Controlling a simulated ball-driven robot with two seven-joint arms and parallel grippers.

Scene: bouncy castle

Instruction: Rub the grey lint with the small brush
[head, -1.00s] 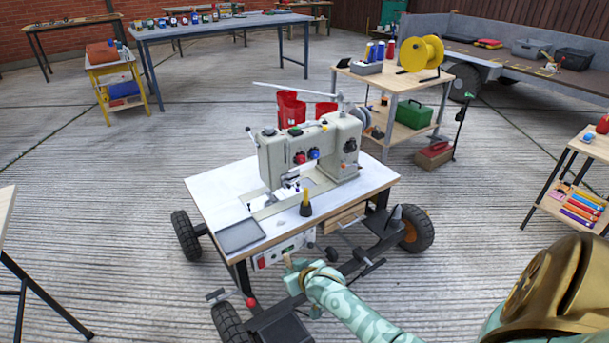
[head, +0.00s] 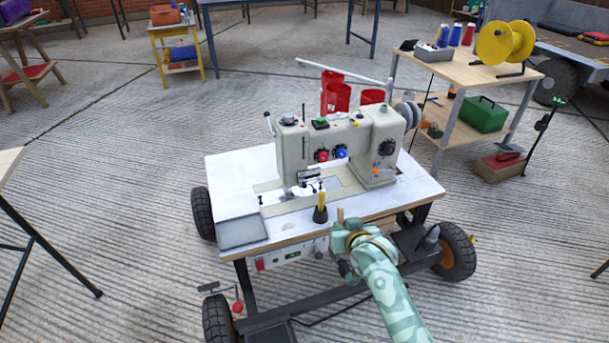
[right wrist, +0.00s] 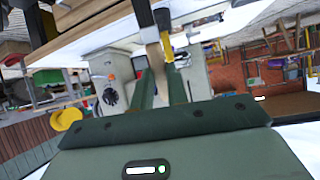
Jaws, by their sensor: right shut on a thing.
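My right gripper (head: 346,228) is at the front edge of the sewing table (head: 225,190), right of its middle. It is shut on a thin tan wooden piece, which looks like the handle of the small brush (head: 340,214). The brush also shows between the fingers in the right wrist view (right wrist: 153,52); its bristles cannot be made out. A small pale grey patch, probably the grey lint (head: 289,227), lies on the white tabletop near the front edge, left of the gripper. My left gripper is not in view.
A cream sewing machine (head: 340,150) stands on the table. A yellow-handled tool in a black holder (head: 320,207) stands between lint and gripper. A wooden shelf cart (head: 455,80) stands behind right.

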